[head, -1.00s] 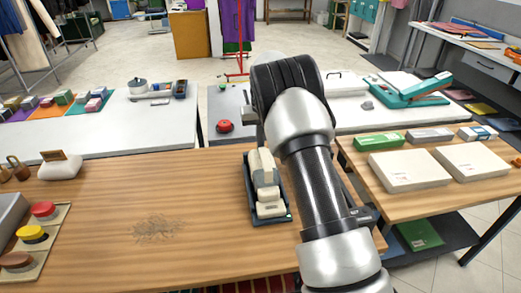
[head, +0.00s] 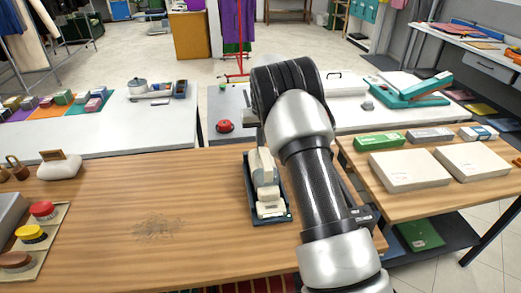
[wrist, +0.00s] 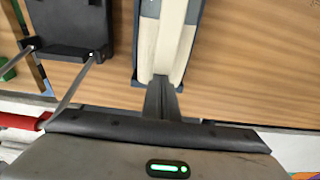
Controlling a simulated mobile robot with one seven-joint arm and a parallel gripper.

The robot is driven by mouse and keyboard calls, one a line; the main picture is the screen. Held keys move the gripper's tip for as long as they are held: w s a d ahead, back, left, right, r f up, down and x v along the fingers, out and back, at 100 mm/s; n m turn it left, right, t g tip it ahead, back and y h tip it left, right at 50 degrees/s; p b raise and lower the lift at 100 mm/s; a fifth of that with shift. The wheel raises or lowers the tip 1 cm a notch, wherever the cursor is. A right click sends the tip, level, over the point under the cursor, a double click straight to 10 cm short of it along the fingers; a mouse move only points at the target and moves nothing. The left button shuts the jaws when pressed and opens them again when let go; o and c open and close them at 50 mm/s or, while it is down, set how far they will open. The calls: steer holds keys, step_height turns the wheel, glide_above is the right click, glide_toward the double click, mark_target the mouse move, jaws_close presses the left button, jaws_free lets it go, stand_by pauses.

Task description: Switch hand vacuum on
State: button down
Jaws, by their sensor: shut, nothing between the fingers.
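The hand vacuum (head: 266,182) is a cream and grey appliance. It lies in a dark tray-like base (head: 284,200) on the wooden table, just left of my arm in the head view. In the wrist view a long cream body (wrist: 166,35) with grey sides, seemingly the vacuum, enters from the top centre. My gripper (wrist: 160,88) is shut and empty, its dark narrow fingers at the near end of that body. I cannot tell whether they touch it. In the head view my arm hides the gripper. No switch can be made out clearly.
White boxes (head: 410,170) lie on the right table. A black part with thin rods (wrist: 65,30) is left in the wrist view.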

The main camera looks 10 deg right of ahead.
steer(key=shift+r, duration=0.1)
step_height(320, 180, up, 7)
steer(key=p, duration=0.4)
steer(key=shift+p, duration=0.35)
stand_by(0.3)
steer(key=s+r+t+p, duration=0.1)
steer(key=s+r, duration=0.7)
steer(key=r, duration=0.3)
steer(key=s+r+t+p, duration=0.1)
steer(key=s+r, duration=0.8)
steer(key=r, duration=0.2)
steer(key=s+r+t+p, duration=0.1)
steer(key=s, duration=2.4)
steer(key=shift+s+t, duration=0.4)
